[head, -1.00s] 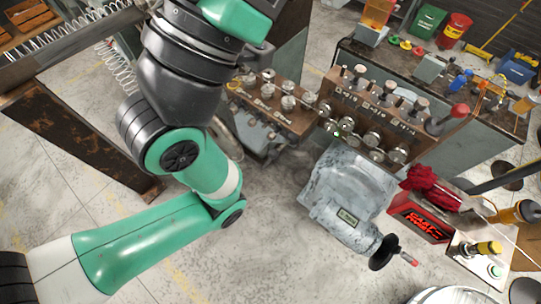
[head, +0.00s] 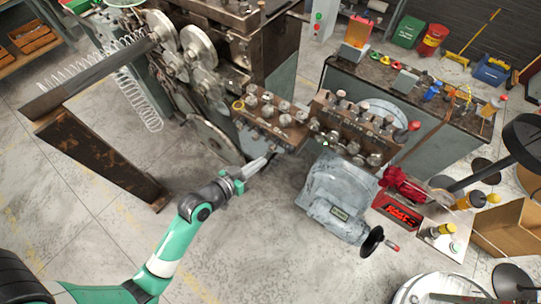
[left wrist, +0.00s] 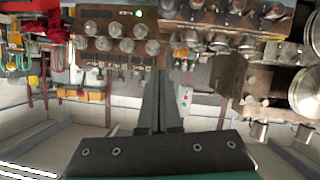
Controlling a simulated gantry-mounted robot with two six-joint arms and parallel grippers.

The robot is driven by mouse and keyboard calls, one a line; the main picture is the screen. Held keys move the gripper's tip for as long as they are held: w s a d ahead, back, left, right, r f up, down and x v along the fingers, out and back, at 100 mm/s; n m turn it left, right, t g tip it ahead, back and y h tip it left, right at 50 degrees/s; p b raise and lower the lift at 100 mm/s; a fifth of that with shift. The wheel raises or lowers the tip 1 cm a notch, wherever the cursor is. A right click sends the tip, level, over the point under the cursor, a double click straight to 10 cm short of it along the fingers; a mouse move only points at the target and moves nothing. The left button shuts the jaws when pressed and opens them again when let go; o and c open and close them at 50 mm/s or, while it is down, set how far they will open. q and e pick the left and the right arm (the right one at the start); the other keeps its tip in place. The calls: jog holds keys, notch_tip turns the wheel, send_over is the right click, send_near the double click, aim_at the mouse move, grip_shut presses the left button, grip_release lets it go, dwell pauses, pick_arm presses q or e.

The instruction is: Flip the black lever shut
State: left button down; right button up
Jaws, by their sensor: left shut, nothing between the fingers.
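My left gripper (head: 266,161) is shut and empty. Its narrow fingers point up and right, close to the lower edge of the left roller block (head: 272,118) on the spring coiler (head: 225,45). The fingers (left wrist: 161,80) also show closed together in the left wrist view, pointing at the roller blocks. I cannot tell whether they touch anything. I cannot pick out the black lever with certainty. A black handwheel (head: 371,242) with a red-tipped handle sits on the grey gearbox (head: 335,195). My right gripper is not in view.
A second roller block (head: 345,130) with a small green light stands right of the first. A red toolbox (head: 400,208) and a red cloth (head: 402,184) lie right of the gearbox. A rusty beam (head: 100,160) stands at left. The floor between is clear.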

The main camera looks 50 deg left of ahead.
pick_arm(q)
jog(key=shift+s+a+f+n+g, duration=0.2)
jog(key=shift+s+a, duration=0.1)
jog(key=shift+s, duration=0.25)
jog(key=shift+s+a+f+n+g, duration=0.1)
jog(key=shift+s+a+g, duration=0.15)
jog(key=shift+s, duration=0.25)
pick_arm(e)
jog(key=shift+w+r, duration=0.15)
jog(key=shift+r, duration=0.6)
pick_arm(q)
send_over(279, 159)
jog(key=s+a, duration=0.1)
jog(key=s, duration=0.2)
notch_tip(279, 159, down, 4)
jog(key=f, duration=0.1)
jog(key=s+f, duration=0.1)
jog(key=d+f, duration=0.1)
jog(key=f, duration=0.1)
jog(key=shift+s+b, duration=0.15)
jog(key=shift+b, duration=0.2)
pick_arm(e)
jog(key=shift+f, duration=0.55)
